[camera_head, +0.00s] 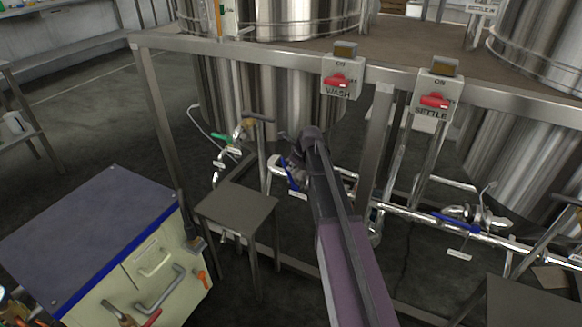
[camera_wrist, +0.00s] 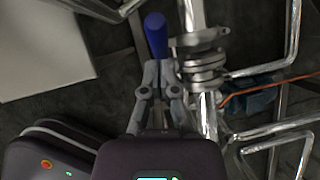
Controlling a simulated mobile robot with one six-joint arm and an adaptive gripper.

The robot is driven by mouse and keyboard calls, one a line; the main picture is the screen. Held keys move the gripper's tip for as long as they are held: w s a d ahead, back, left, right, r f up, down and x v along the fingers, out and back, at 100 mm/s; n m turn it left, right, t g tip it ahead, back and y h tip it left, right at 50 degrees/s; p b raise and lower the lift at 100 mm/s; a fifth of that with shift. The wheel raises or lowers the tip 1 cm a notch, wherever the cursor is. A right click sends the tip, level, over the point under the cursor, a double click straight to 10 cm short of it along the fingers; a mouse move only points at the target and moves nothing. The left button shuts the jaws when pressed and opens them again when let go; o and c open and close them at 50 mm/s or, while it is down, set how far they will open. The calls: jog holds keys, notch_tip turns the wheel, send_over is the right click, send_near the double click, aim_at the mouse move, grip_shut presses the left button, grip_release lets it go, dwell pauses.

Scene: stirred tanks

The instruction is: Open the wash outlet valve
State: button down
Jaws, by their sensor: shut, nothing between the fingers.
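The wash outlet valve sits on the pipework below the tank behind the WASH switch box. Its blue handle (camera_head: 291,175) shows just left of my arm in the head view. In the wrist view the blue handle (camera_wrist: 156,36) points up the picture, just beyond my fingertips, and the steel valve body (camera_wrist: 203,65) is to its right. My gripper (camera_wrist: 159,72) is shut and empty, with its fingertips close to the lower end of the handle. I cannot tell whether they touch it. In the head view my arm hides most of the gripper and part of the valve.
A similar blue-handled valve (camera_head: 455,218) is under the settle tank at right. A green-handled valve (camera_head: 228,139) is at left. A frame post (camera_head: 375,150), a small metal table (camera_head: 236,208) and steel pipes surround the valve. A cabinet (camera_head: 95,235) stands at lower left.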

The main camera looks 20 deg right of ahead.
jog(key=p+v, duration=1)
jog(key=v, duration=0.2)
jog(key=shift+s+d+p, duration=0.3)
jog(key=shift+s+d, duration=0.05)
jog(key=shift+s, duration=0.25)
jog(key=shift+r, duration=0.1)
